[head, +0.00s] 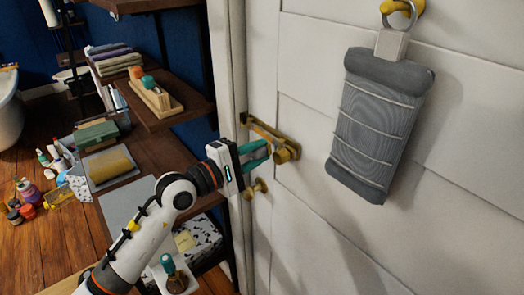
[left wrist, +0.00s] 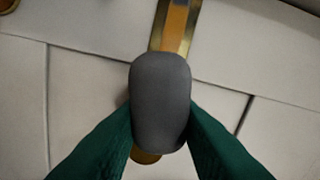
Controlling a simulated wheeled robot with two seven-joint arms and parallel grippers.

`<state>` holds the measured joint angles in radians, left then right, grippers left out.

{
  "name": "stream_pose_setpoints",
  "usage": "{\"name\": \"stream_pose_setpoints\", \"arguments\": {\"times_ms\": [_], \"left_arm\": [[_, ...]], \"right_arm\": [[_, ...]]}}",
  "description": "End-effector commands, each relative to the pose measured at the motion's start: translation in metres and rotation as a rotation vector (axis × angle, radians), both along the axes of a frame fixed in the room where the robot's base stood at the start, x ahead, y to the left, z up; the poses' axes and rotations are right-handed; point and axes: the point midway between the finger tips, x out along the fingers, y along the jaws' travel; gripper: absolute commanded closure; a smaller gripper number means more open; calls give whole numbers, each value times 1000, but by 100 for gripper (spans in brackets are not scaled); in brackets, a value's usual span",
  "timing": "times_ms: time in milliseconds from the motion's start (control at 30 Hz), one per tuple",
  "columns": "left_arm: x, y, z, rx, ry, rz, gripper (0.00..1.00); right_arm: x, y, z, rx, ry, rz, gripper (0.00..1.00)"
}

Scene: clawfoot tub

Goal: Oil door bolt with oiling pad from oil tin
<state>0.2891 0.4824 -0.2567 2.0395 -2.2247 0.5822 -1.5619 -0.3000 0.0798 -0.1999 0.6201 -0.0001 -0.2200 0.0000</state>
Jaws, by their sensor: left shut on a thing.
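The brass door bolt (head: 262,132) is fixed on the white door, and its brass plate with an orange-brown strip shows at the top of the left wrist view (left wrist: 174,28). My left gripper (head: 264,152) is at the bolt in the head view. In the left wrist view its green fingers (left wrist: 160,125) are shut on a rounded dark grey pad (left wrist: 160,85), which covers part of the bolt. I cannot tell whether the pad touches the bolt. In the head view the pad is not clearly visible. I cannot identify the oil tin for sure. My right gripper is not in view.
A grey ribbed pad (head: 378,125) hangs from a brass hook on the door. A small brass knob (head: 257,187) sits below the bolt. Wooden shelves (head: 175,105) with a brush and towels stand left of the door.

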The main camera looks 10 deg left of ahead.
Motion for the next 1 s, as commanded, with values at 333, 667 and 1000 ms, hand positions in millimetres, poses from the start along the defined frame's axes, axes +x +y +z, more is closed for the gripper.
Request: {"name": "stream_pose_setpoints", "arguments": {"times_ms": [333, 667, 1000], "left_arm": [[-22, 18, -2, 1, 1, 1, 100], [-35, 27, 0, 0, 0, -1, 100], [-35, 27, 0, -1, 0, -1, 100]], "right_arm": [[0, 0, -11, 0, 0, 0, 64], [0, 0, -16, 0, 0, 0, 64], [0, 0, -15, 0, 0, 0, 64]]}}
